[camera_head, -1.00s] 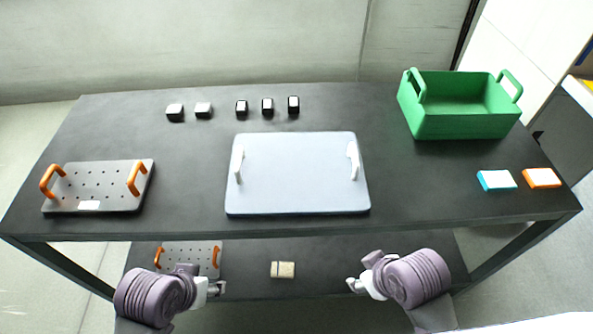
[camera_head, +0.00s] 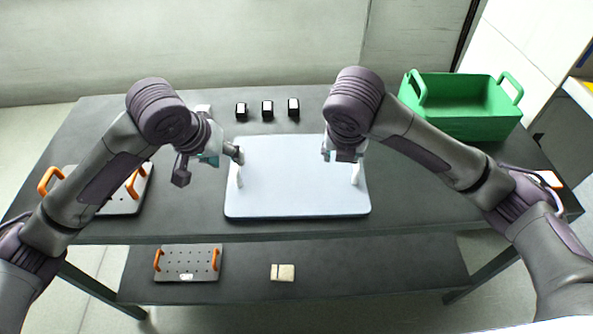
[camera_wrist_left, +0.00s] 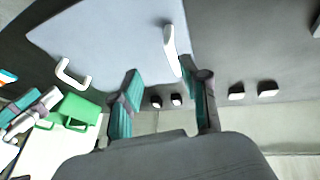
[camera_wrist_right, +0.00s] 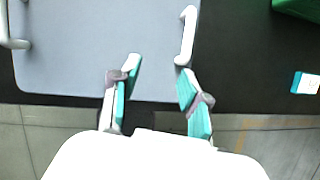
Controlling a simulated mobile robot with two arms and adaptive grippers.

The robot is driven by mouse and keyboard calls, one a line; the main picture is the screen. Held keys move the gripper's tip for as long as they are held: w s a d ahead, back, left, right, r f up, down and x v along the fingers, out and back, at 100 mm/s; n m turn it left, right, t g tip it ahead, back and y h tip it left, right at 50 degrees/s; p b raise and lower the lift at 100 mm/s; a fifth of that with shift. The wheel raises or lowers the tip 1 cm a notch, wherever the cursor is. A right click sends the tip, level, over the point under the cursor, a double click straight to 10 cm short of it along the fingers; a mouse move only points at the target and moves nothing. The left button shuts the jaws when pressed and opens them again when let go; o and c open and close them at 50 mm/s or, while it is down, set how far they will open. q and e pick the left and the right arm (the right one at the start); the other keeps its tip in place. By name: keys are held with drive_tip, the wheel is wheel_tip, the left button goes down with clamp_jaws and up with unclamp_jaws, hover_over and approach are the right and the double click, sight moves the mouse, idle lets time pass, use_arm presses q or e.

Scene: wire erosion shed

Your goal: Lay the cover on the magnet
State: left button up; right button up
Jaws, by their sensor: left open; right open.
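A flat pale blue-grey board with two upright white handles, which fits the cover, lies on the dark table (camera_head: 300,205); its surface also shows in the right wrist view (camera_wrist_right: 90,50). My left gripper (camera_wrist_left: 160,82) is open and empty near the board's left handle (camera_head: 240,178), apart from it. My right gripper (camera_wrist_right: 160,75) is open and empty near the right handle (camera_wrist_right: 187,35), not closed on it. I cannot tell for sure which thing is the magnet: a dark perforated plate with orange handles (camera_head: 122,205) stands at the table's left, partly behind my left arm.
A similar perforated plate (camera_head: 188,262) and a small beige block (camera_head: 283,272) lie on the lower shelf. Several small blocks (camera_head: 267,107) line the table's back. A green crate (camera_head: 460,122) stands back right. An orange-white block (camera_head: 550,179) is partly hidden by my right arm.

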use_arm(q)
drive_tip(key=r, duration=0.1)
drive_tip(key=w+a+r, duration=0.1)
drive_tip(key=r+n, duration=0.1)
drive_tip(key=shift+w+a+y, duration=0.3)
drive_tip(key=shift+a, duration=0.05)
use_arm(e)
drive_tip(key=d+r, duration=0.1)
drive_tip(key=w+r+n, duration=0.1)
drive_tip(key=d+r+n+h, duration=0.1)
drive_tip(key=shift+w+d+r, duration=0.25)
drive_tip(key=shift+w+d, duration=0.1)
drive_tip(key=shift+w, duration=0.05)
use_arm(q)
drive_tip(key=x, duration=1.3)
drive_tip(key=shift+w+d+f, duration=0.15)
drive_tip(key=shift+w+f, duration=0.05)
drive_tip(key=shift+f, duration=0.1)
use_arm(e)
drive_tip(key=x, duration=1.4)
drive_tip(key=shift+w+d+r, duration=0.1)
drive_tip(key=shift+r, duration=0.05)
use_arm(q)
drive_tip(key=shift+c, duration=0.3)
use_arm(e)
drive_tip(key=shift+c, duration=0.4)
use_arm(q)
clamp_jaws()
use_arm(e)
clamp_jaws()
